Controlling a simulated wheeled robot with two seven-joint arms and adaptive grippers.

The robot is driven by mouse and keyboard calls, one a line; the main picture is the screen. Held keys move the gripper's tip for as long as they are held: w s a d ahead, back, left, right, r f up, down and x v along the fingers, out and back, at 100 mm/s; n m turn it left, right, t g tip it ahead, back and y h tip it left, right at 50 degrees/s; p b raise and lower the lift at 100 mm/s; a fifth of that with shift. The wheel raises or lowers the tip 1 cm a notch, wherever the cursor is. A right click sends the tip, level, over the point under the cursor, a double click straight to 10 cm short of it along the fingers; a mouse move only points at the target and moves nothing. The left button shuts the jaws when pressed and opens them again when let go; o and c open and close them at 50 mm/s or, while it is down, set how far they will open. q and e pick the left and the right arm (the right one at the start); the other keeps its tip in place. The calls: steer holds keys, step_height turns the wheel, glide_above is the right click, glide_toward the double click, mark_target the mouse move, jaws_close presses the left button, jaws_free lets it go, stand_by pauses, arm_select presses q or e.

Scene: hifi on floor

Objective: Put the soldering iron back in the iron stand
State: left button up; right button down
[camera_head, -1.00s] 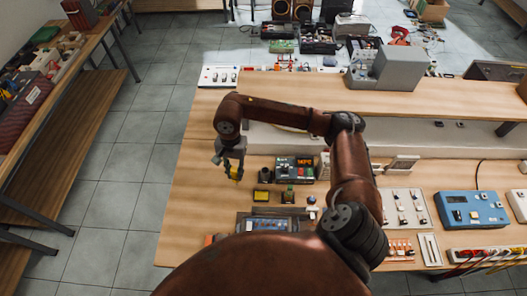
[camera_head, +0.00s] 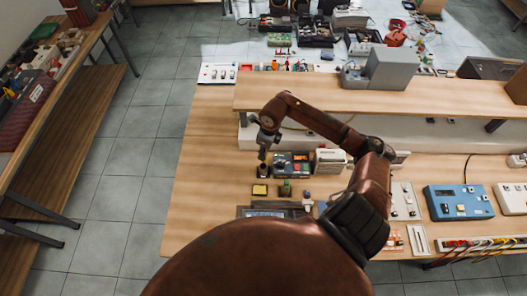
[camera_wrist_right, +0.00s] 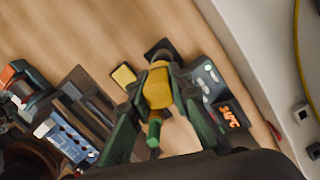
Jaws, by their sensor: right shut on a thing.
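My right gripper (camera_head: 263,150) is above the left part of the bench. In the wrist view my right gripper (camera_wrist_right: 158,115) is shut on the soldering iron (camera_wrist_right: 158,88), gripping its yellow and green handle. The dark iron stand (camera_head: 262,171) is directly below the gripper in the head view. In the wrist view the black stand (camera_wrist_right: 161,47) shows just behind the iron's far end. The iron's tip is hidden, so I cannot tell whether it is inside the stand. My left gripper is not in view.
The soldering station (camera_head: 292,165) with a lit red display stands close to the right of the stand. A yellow sponge tray (camera_head: 260,190) and a small green item (camera_head: 285,189) lie in front. A raised shelf (camera_head: 370,98) runs behind. Bare bench lies left.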

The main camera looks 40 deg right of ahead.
steer(key=shift+f, duration=0.65)
step_height(320, 180, down, 3)
steer(key=b, duration=0.3)
steer(key=shift+f, duration=0.15)
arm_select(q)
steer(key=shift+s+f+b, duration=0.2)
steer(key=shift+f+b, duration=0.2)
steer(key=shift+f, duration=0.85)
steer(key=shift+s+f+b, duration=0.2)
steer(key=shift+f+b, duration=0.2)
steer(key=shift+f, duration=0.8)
arm_select(e)
steer(key=shift+f, duration=0.9)
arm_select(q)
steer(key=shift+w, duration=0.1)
arm_select(e)
steer(key=c, duration=1.7)
jaws_free()
steer(key=shift+o, duration=0.4)
steer(key=o, duration=0.5)
